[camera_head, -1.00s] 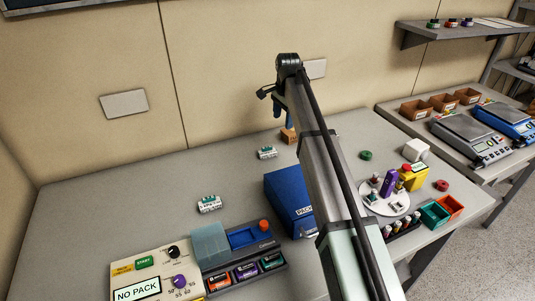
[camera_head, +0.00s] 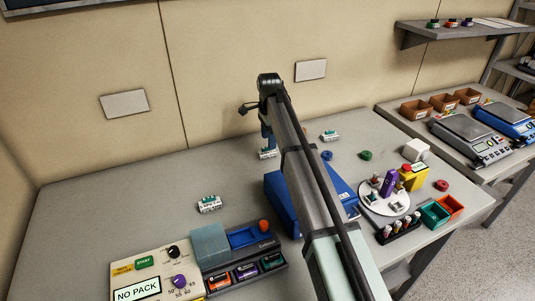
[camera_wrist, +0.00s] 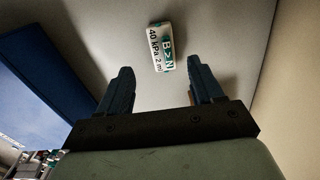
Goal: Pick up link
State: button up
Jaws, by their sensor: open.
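A small white block with a green band (camera_wrist: 161,45), marked "B", "N" and "40 kPa 2 m", lies on the table in the wrist view, just beyond and between my fingertips. I take it for the link. In the head view it appears to be the white-green block (camera_head: 267,153) just below my gripper (camera_head: 267,142). My gripper (camera_wrist: 159,72) is open and empty, with a dark finger on either side. Similar white-green blocks lie at left (camera_head: 208,204) and at back right (camera_head: 330,136); their markings are too small to read.
A blue box (camera_head: 280,200) stands right of the block, partly behind my arm. A pump console (camera_head: 135,290) with a "NO PACK" display is at front left. A round white tray (camera_head: 373,205) with small items is at right. The table's left part is clear.

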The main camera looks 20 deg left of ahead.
aim_at(268, 151)
jog(key=shift+w+a+f, duration=0.1)
jog(key=shift+a+f, duration=0.05)
jog(key=shift+f, duration=1.3)
jog(key=shift+a+f, duration=0.1)
jog(key=shift+f, duration=1.35)
jog(key=c, duration=1.1)
jog(key=shift+c, duration=0.2)
jog(key=shift+r, duration=0.15)
